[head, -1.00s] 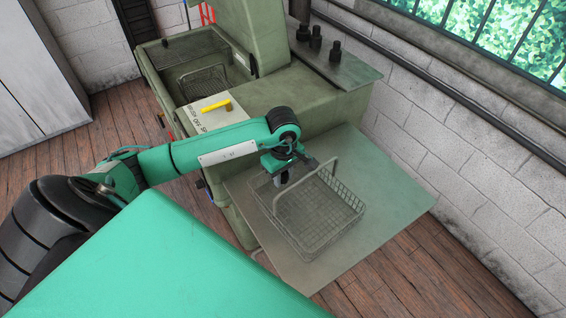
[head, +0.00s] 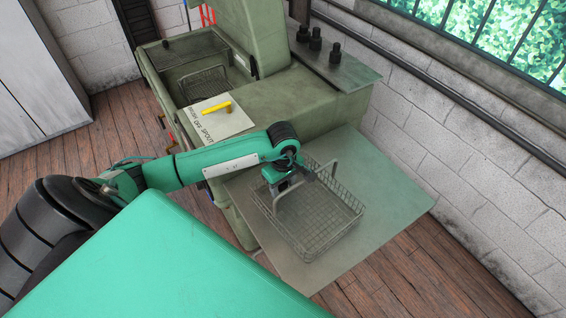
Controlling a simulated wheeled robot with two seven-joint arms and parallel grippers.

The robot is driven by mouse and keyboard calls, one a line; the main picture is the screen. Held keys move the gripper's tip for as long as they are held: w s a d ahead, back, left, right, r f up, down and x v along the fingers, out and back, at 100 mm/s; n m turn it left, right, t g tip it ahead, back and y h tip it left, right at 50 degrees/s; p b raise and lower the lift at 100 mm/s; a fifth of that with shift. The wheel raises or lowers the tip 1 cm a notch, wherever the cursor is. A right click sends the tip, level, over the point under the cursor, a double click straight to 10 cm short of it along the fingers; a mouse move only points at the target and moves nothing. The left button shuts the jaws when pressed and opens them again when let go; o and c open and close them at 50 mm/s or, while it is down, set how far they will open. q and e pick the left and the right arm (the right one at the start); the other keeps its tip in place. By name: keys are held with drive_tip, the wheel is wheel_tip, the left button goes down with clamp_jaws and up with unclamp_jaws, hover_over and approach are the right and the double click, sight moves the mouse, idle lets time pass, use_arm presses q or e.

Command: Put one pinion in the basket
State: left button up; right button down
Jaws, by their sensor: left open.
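A wire basket (head: 325,230) with a raised loop handle stands on the grey metal shelf at the front of the green machine. My left gripper (head: 281,190) is open and points down at the basket's back left, close to the handle. Its fingertips are small and partly hidden, and I cannot tell whether they touch the basket. Dark stepped cylinders that look like pinions stand upright on the back ledge: one at left (head: 303,33), one in the middle (head: 315,39) and one at right (head: 335,52). I see no pinion clearly inside the basket. My right gripper is out of view.
The green machine (head: 285,105) has an open tub at back left with another wire basket (head: 205,85) in it. A yellow handle (head: 216,108) lies by a lettered label (head: 215,125). The grey shelf (head: 385,205) is clear right of the basket. A block wall (head: 460,150) bounds the right.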

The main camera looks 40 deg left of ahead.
use_arm(q)
drive_tip(key=shift+r, duration=0.35)
wheel_tip(320, 180, up, 12)
drive_tip(key=b, duration=0.3)
drive_tip(key=shift+f+b, duration=0.2)
drive_tip(key=shift+b, duration=0.2)
